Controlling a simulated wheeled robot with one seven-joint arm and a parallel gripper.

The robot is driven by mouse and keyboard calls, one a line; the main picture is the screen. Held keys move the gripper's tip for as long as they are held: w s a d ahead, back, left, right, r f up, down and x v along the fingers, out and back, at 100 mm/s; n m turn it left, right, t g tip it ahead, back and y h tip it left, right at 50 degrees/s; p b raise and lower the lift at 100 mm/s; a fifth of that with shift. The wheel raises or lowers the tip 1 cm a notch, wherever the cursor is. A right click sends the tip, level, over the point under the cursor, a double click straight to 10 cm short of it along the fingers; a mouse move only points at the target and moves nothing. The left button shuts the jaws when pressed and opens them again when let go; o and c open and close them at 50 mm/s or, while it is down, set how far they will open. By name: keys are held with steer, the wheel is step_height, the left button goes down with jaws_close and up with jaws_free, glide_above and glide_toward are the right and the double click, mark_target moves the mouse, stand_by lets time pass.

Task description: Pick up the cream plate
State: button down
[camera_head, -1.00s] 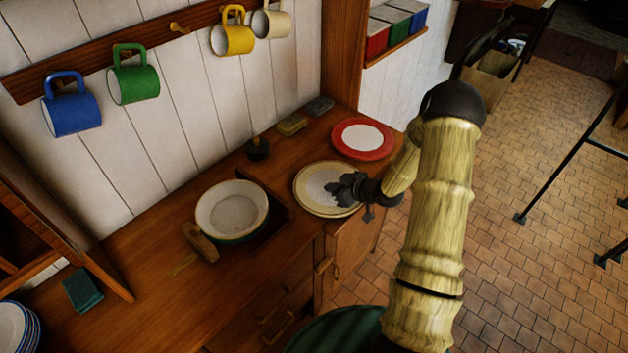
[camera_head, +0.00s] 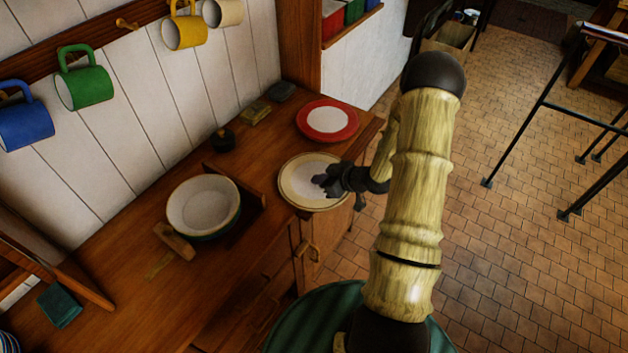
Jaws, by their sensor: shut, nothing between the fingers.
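The cream plate (camera_head: 298,184) lies on the wooden counter near its front edge, left of and nearer than a red-rimmed plate. It has a pale centre and a thin dark line at its rim. My gripper (camera_head: 322,182) is dark and reaches in from the right, over the right part of the plate. Its fingers are shut with nothing held. They hide part of the plate's centre and right rim. I cannot tell whether the fingertips touch the plate.
A red-rimmed plate (camera_head: 327,119) lies behind. A cream bowl (camera_head: 203,206) stands to the left, with a wooden-handled tool (camera_head: 174,241) beside it. A small dark pot (camera_head: 223,140) sits near the wall. Mugs, including a green mug (camera_head: 84,86), hang above.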

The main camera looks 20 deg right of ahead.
steer(key=shift+w, duration=0.1)
steer(key=shift+r, duration=0.15)
steer(key=shift+r+p, duration=0.2)
steer(key=shift+p, duration=0.1)
steer(key=shift+s+d, duration=0.1)
steer(key=shift+s, duration=0.1)
steer(key=s+d+b, duration=0.3)
steer(key=s+d, duration=0.4)
steer(key=s, duration=0.2)
steer(key=shift+s, duration=0.25)
steer(key=c, duration=2.1)
jaws_free()
steer(key=shift+a, duration=0.1)
